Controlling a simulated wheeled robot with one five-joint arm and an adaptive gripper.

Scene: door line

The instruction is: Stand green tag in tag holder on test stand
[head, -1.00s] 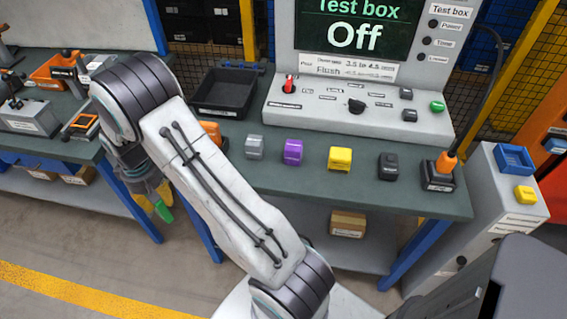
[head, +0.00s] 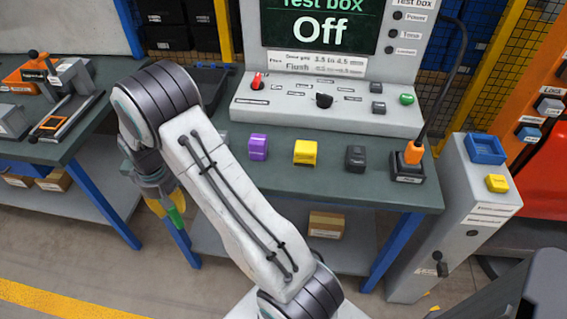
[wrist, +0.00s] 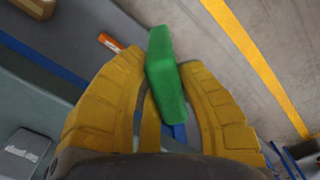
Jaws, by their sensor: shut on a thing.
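A green tag (wrist: 167,75) is held between the two yellow fingers of my gripper (wrist: 168,95) in the wrist view. In the head view the green tag (head: 177,217) hangs at the tips of my gripper (head: 165,204), which points down beside the left end of the test stand bench (head: 400,188). The test box (head: 325,105) stands on this bench and its screen reads Off. I cannot make out a tag holder for certain; my arm covers the bench's left part.
A purple block (head: 258,147), a yellow block (head: 305,152) and a dark block (head: 355,157) stand along the bench front. An orange plug (head: 413,153) stands at the right corner. Another bench (head: 60,140) is at the left, with floor between.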

